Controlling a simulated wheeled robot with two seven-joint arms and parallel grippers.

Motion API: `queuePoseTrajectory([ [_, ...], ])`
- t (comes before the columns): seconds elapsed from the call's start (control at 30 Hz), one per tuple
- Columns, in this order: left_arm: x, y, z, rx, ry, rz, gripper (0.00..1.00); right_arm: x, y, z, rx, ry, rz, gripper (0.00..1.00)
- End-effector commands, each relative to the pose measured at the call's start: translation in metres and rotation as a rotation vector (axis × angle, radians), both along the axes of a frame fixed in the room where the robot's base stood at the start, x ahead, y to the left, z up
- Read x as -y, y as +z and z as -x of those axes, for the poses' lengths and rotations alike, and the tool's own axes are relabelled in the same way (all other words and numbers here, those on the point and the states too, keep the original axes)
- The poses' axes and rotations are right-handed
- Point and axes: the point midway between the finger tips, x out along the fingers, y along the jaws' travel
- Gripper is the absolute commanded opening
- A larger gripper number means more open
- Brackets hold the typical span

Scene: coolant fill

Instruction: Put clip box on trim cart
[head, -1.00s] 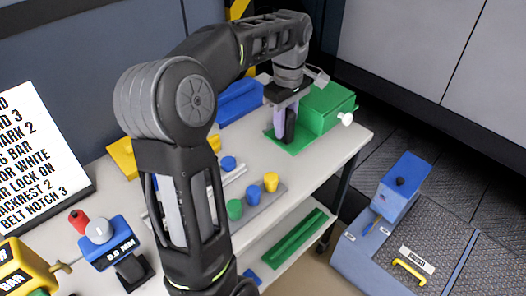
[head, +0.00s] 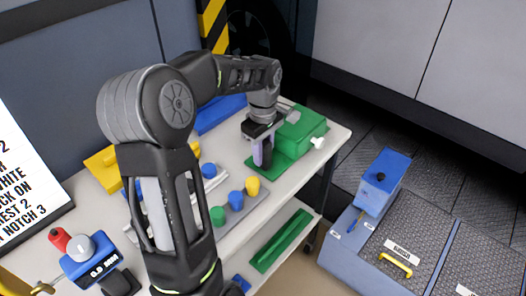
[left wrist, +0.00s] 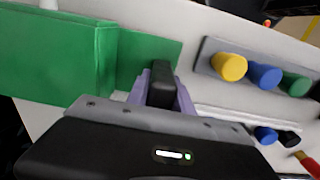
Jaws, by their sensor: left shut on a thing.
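A green box (head: 302,126) with a flat green plate (head: 290,166) at its foot stands at the far right end of the white-topped cart (head: 150,209). It also shows in the left wrist view (left wrist: 55,55). My left gripper (head: 262,152) points down over the plate, beside the box. In the left wrist view its purple fingers (left wrist: 160,95) are shut on a black upright handle (left wrist: 161,82). I cannot tell whether the handle joins the plate. No label marks the clip box. My right gripper is out of view.
Yellow, blue and green knobs stand on a grey strip (head: 238,204) near the gripper. A blue bin (head: 220,113) is behind my arm. A blue box (head: 380,180) stands on a grey-blue platform (head: 345,262) at right. A green bar (head: 280,240) lies on the lower shelf.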

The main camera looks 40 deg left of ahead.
Motion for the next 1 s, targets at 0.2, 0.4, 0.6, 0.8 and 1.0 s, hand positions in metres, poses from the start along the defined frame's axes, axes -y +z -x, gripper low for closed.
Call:
queuePoseTrajectory([
  [0.2,0.0,0.0007,-0.0008,0.003,0.0,-0.001,0.0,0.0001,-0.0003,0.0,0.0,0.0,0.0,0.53],
  [0.4,0.0002,-0.0026,-0.0003,0.001,-0.001,0.0,0.33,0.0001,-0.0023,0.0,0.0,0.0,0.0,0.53],
  [0.6,0.0001,-0.0026,-0.0002,0.001,0.0,0.0,0.49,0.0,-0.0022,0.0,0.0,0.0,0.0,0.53],
  [0.8,0.0001,-0.0025,-0.0002,0.001,0.0,0.0,0.49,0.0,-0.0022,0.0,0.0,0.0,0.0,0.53],
  [1.0,-0.0003,0.005,-0.0008,0.003,0.0,-0.002,0.49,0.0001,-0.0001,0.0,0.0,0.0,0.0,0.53],
])
